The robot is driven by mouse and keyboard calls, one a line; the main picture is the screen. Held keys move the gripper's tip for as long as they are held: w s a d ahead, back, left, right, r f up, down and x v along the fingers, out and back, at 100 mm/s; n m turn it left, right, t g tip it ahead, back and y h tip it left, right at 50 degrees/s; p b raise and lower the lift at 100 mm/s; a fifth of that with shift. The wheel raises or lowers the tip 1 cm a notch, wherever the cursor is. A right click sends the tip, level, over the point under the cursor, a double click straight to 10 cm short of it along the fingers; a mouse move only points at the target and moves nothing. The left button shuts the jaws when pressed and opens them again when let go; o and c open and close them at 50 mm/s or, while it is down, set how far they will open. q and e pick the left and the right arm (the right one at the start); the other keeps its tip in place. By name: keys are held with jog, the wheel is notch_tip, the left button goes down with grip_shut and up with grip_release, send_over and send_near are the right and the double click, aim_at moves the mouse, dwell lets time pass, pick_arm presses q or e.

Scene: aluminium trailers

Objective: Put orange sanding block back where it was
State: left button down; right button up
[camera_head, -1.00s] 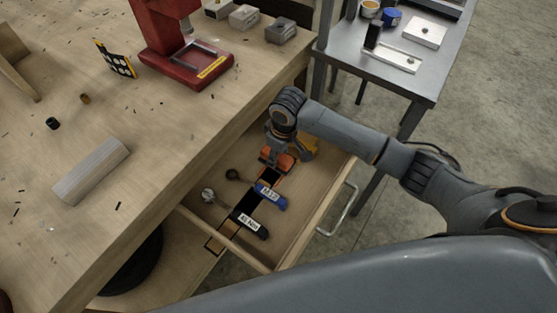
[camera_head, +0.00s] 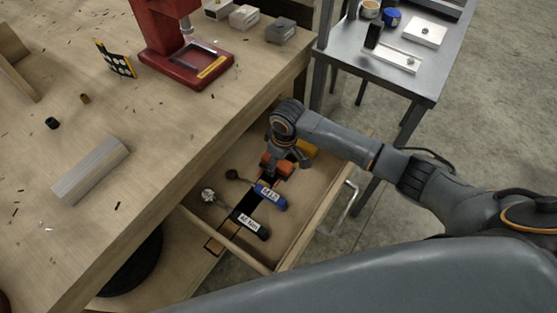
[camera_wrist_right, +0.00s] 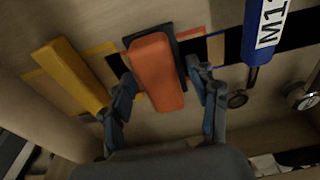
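The orange sanding block (camera_head: 277,168) is in the open drawer (camera_head: 320,205), near its back right part. In the right wrist view the block (camera_wrist_right: 157,72) lies over a dark rectangular patch (camera_wrist_right: 180,45), which shows beyond its top and right edges. My right gripper (camera_head: 286,166) is above the block, pointing down. In the wrist view its two fingers (camera_wrist_right: 160,90) stand on either side of the block with small gaps, so it looks open. Whether the block rests fully flat is hard to tell. My left gripper is not in view.
A yellow block (camera_wrist_right: 70,75) lies beside the orange one. A blue-handled tool (camera_head: 270,197) and a black-handled tool (camera_head: 252,226) lie closer in the drawer. The workbench (camera_head: 150,150) overhangs the drawer's left side; a metal table (camera_head: 425,80) stands behind.

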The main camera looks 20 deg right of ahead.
aim_at(282, 164)
notch_tip(282, 164, up, 12)
jog(key=s+p, duration=0.1)
jog(key=shift+d+r, duration=0.15)
jog(key=shift+d, duration=0.3)
jog(key=shift+s, duration=0.1)
dwell(0.3)
